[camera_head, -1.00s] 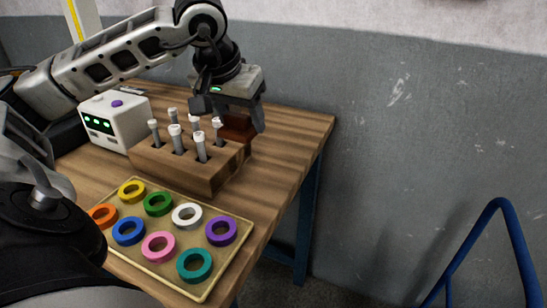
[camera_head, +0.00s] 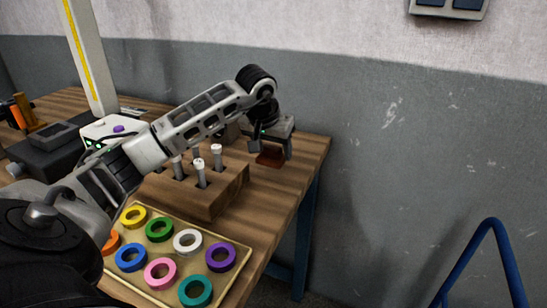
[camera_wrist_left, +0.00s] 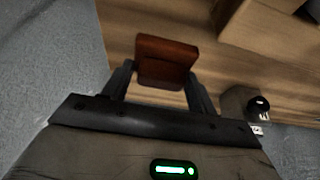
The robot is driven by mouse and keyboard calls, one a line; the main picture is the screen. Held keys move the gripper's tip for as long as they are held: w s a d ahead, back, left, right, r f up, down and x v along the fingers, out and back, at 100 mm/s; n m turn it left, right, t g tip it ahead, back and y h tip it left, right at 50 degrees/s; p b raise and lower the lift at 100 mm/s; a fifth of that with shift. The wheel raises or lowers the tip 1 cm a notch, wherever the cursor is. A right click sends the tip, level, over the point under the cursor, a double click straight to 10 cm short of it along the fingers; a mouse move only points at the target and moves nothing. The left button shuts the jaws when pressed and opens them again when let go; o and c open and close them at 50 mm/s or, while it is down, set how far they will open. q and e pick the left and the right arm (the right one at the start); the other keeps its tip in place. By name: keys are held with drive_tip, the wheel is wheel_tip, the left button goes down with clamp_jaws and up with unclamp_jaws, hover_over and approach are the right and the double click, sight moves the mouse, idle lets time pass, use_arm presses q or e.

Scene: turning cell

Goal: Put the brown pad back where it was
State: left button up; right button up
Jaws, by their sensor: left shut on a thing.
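The brown pad (camera_head: 270,158) is a small reddish-brown block near the far right corner of the wooden table. My left gripper (camera_head: 271,151) is shut on it, with a finger on either side. In the left wrist view the pad (camera_wrist_left: 166,60) sits between the fingertips (camera_wrist_left: 160,82). The wood shows behind it; I cannot tell whether the pad touches the table. My right gripper is not in view.
A wooden block (camera_head: 213,199) holding several white-topped pins stands in front of my left gripper. A tray (camera_head: 238,254) of coloured rings lies nearer. A white box (camera_head: 97,130) is partly behind my arm. The table's right edge is close to the pad.

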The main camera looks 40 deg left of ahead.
sight(274, 159)
use_arm(q)
wheel_tip(274, 159, down, 3)
drive_tip(key=shift+w+f+p, duration=0.15)
drive_tip(key=shift+p, duration=0.2)
drive_tip(key=shift+f, duration=0.1)
drive_tip(key=o, duration=0.9)
drive_tip(key=shift+f, duration=0.1)
drive_tip(key=shift+o, duration=0.2)
